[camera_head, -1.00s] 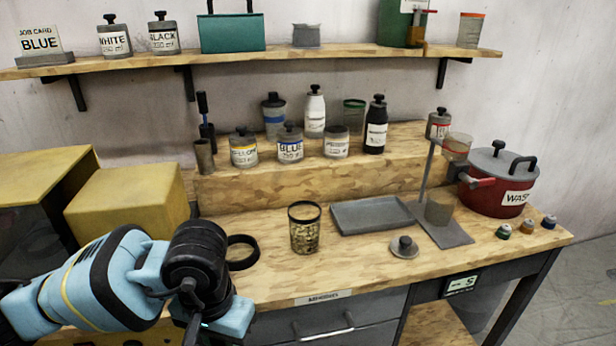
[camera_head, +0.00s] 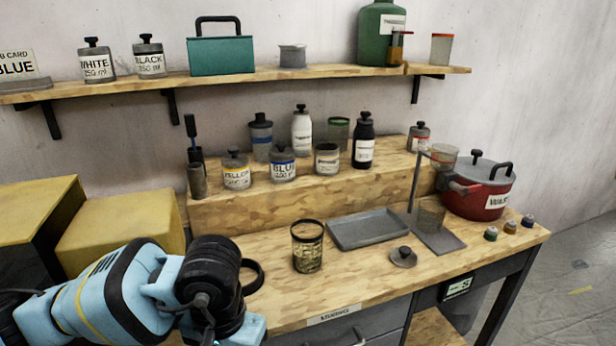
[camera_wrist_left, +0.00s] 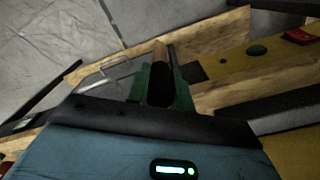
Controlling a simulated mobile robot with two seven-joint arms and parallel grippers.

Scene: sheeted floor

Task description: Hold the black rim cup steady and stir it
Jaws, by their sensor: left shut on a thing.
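The black rim cup (camera_head: 307,247) stands upright on the wooden bench in the head view. I cannot tell what this thing is. My right gripper is not in view.
A black ring (camera_head: 253,276) lies left of the cup, partly behind my arm. A grey tray (camera_head: 368,230), a small knobbed lid (camera_head: 403,257) and a red pot (camera_head: 480,190) are to the right. Labelled jars (camera_head: 283,165) stand on the raised step behind. Bench between cup and front edge is clear.

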